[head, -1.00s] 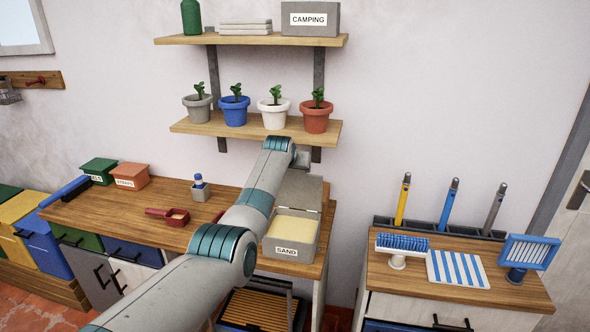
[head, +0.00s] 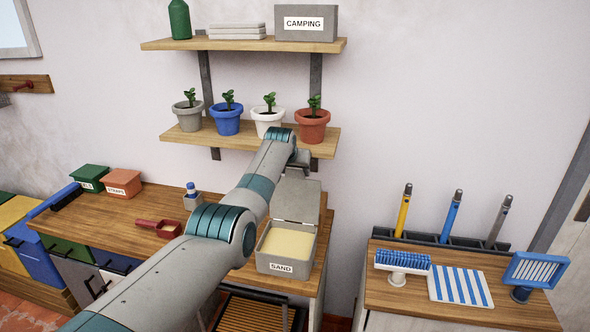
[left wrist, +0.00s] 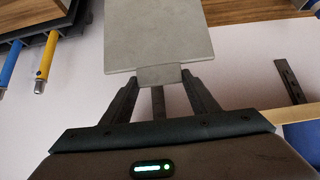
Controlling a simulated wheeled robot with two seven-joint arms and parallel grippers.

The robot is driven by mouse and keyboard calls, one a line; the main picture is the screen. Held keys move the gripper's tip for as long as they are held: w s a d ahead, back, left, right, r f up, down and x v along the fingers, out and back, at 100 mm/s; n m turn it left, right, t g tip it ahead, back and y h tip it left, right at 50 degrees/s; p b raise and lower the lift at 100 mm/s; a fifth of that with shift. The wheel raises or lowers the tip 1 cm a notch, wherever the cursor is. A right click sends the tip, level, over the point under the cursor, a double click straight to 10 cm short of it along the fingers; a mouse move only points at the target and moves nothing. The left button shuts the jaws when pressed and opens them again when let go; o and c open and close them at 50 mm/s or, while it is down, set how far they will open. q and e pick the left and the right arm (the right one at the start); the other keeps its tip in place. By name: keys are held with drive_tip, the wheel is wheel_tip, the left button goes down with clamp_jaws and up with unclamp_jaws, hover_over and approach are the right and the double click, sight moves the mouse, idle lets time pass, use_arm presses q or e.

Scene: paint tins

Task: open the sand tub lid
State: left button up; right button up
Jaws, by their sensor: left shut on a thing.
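The grey sand tub (head: 286,268), labelled SAND and filled with pale sand, stands on the wooden bench top. Its grey lid (head: 296,200) is swung up and stands roughly upright at the tub's back edge. My left gripper (head: 300,160) is at the lid's upper edge, partly hidden by my arm. In the left wrist view the fingers (left wrist: 160,78) are shut on the small tab of the lid (left wrist: 157,38). My right gripper is not in view.
The shelf with several potted plants (head: 268,120) is just above my left gripper. A red scoop (head: 157,228) and a small blue-topped bottle (head: 192,194) are on the bench left of my arm. Brushes and a striped mat (head: 460,285) are on the right-hand cabinet.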

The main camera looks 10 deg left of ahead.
use_arm(q)
drive_tip(key=shift+w+r, duration=0.1)
drive_tip(key=shift+r, duration=0.3)
drive_tip(key=o, duration=1.3)
drive_tip(key=shift+o, duration=1)
drive_tip(key=shift+s, duration=0.25)
drive_tip(key=shift+f, duration=0.2)
drive_tip(key=shift+r, duration=0.1)
drive_tip(key=shift+b+v, duration=0.45)
drive_tip(key=shift+v, duration=1.05)
drive_tip(key=b+v, duration=0.4)
drive_tip(key=v, duration=1)
drive_tip(key=shift+s+r+b, duration=0.2)
drive_tip(key=shift+b, duration=0.15)
